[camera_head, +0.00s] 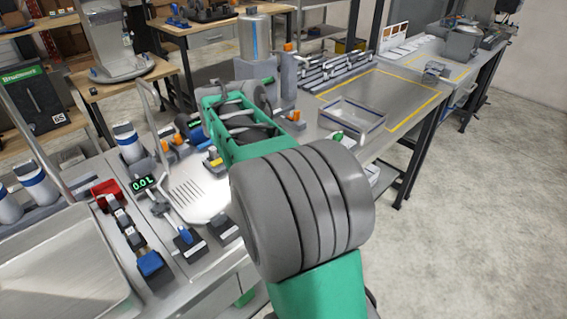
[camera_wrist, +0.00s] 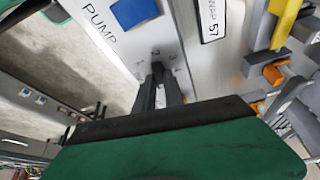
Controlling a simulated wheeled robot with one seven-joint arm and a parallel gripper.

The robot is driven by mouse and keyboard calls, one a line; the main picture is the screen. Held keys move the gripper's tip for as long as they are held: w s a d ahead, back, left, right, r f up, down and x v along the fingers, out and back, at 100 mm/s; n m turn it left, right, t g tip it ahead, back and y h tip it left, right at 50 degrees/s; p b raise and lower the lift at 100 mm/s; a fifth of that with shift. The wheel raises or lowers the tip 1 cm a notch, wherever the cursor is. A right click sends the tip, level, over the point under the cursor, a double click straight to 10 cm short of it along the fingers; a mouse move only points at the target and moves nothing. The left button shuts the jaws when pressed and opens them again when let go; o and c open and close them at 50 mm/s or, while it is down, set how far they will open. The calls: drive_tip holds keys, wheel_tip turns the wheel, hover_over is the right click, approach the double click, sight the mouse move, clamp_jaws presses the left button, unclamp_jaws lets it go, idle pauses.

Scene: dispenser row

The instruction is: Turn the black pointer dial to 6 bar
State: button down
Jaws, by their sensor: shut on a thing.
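In the wrist view my gripper (camera_wrist: 158,72) has its two dark fingers close together against a light grey panel (camera_wrist: 185,75). The fingers are shut on a small dark part that I take to be the black pointer dial (camera_wrist: 156,52). The fingers hide most of it. Small marks sit on the panel around the fingertips, too small to read, so I cannot tell the pointer's setting. In the head view my green and grey arm hides the gripper and the dial.
In the wrist view a blue square (camera_wrist: 134,11) and a "PUMP" label are on the panel. A label plate (camera_wrist: 213,18) and orange-and-grey fittings (camera_wrist: 268,74) lie to the right. In the head view a clear tray (camera_head: 352,119) stands on the bench, with bare floor at right.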

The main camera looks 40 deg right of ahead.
drive_tip(key=m+g+p, duration=0.1)
drive_tip(key=m, duration=0.1)
drive_tip(key=m+p, duration=0.1)
drive_tip(key=m, duration=0.2)
drive_tip(key=shift+w+g+y, duration=0.1)
drive_tip(key=shift+g+y, duration=0.2)
drive_tip(key=shift+g, duration=0.1)
drive_tip(key=c, duration=1.4)
unclamp_jaws()
drive_tip(key=shift+c, duration=0.2)
drive_tip(key=shift+r, duration=0.1)
drive_tip(key=p+v, duration=0.4)
drive_tip(key=v, duration=0.3)
drive_tip(key=shift+r, duration=0.3)
drive_tip(key=shift+w, duration=0.15)
